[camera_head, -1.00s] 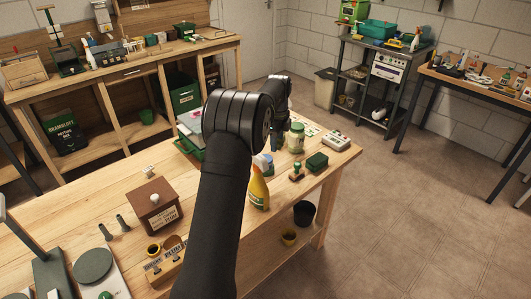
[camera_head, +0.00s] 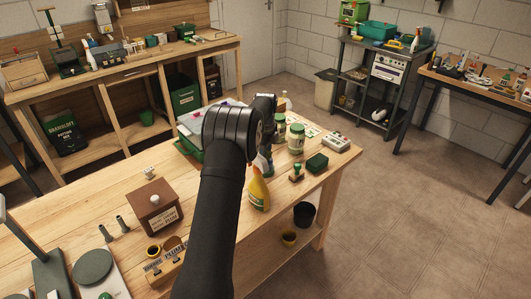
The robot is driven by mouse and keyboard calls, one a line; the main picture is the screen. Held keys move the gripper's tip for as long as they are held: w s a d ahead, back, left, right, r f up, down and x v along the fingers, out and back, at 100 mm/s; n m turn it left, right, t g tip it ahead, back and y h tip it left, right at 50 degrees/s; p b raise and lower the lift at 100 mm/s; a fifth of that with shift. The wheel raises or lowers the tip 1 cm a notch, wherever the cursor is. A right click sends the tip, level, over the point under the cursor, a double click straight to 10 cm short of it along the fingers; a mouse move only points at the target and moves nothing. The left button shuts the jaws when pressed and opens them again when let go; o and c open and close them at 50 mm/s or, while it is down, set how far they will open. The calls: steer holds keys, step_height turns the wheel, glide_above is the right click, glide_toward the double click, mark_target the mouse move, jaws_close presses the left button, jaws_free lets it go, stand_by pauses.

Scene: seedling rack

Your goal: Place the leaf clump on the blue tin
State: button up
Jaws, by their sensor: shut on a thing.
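My black arm reaches over the front bench. My gripper (camera_head: 266,152) hangs down at its far end, a small dark shape partly covered by the arm. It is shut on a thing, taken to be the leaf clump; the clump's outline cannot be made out. The gripper is just behind the yellow spray bottle (camera_head: 258,190). The blue tin cannot be clearly picked out now; a small bluish container showed behind the spray bottle earlier, and the gripper and bottle now cover that spot. Whether the clump touches the tin cannot be told.
Two pale green jars, one further back (camera_head: 279,126) and one nearer (camera_head: 296,138), stand right of the gripper. A stamp (camera_head: 297,172), a green box (camera_head: 317,162) and a white device (camera_head: 336,143) are further right. A brown box (camera_head: 155,208) stands left.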

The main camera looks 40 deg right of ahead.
steer(key=o, duration=1)
steer(key=shift+f, duration=0.1)
steer(key=shift+c, duration=0.2)
step_height(320, 180, up, 12)
step_height(320, 180, down, 12)
steer(key=shift+f, duration=0.1)
steer(key=shift+r, duration=2.15)
